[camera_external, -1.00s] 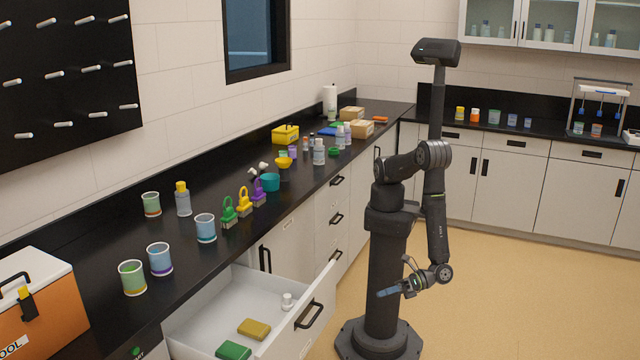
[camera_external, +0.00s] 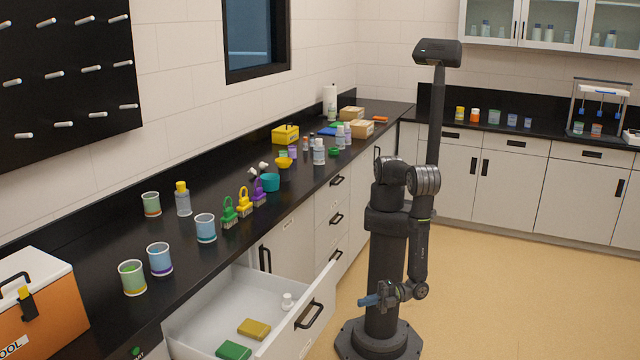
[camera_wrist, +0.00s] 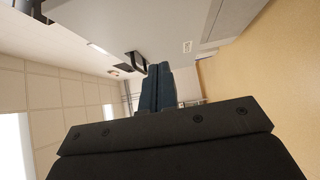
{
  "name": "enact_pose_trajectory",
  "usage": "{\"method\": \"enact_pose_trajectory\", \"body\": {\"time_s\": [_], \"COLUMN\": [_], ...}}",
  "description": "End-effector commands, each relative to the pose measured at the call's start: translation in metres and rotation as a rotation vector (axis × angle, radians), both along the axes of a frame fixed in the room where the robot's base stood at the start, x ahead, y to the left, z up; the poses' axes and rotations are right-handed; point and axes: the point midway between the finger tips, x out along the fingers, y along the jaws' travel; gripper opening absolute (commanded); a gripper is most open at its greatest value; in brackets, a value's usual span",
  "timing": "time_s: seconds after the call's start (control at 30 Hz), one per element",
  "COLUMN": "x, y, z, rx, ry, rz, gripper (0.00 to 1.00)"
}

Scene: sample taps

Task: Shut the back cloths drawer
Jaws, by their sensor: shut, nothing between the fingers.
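An open white drawer (camera_external: 222,297) juts out from the left counter in the outside view.
The black counter (camera_external: 110,235) above the drawer carries cups, bottles and small brushes. An orange cooler (camera_external: 45,300) stands at the left end. More closed drawers and cabinets line the counter. The tan floor (camera_external: 490,290) to the right is clear.

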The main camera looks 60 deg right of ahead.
Motion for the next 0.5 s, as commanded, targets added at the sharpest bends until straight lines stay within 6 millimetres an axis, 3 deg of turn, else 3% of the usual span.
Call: {"method": "enact_pose_trajectory", "body": {"time_s": [0.3, 0.5], "x": [0.049, 0.076], "y": [0.047, 0.047], "z": [0.0, 0.0], "rx": [0.001, -0.001], "ry": [0.001, 0.0], "rz": [-0.005, -0.002], "gripper": [0.0, 0.0]}}
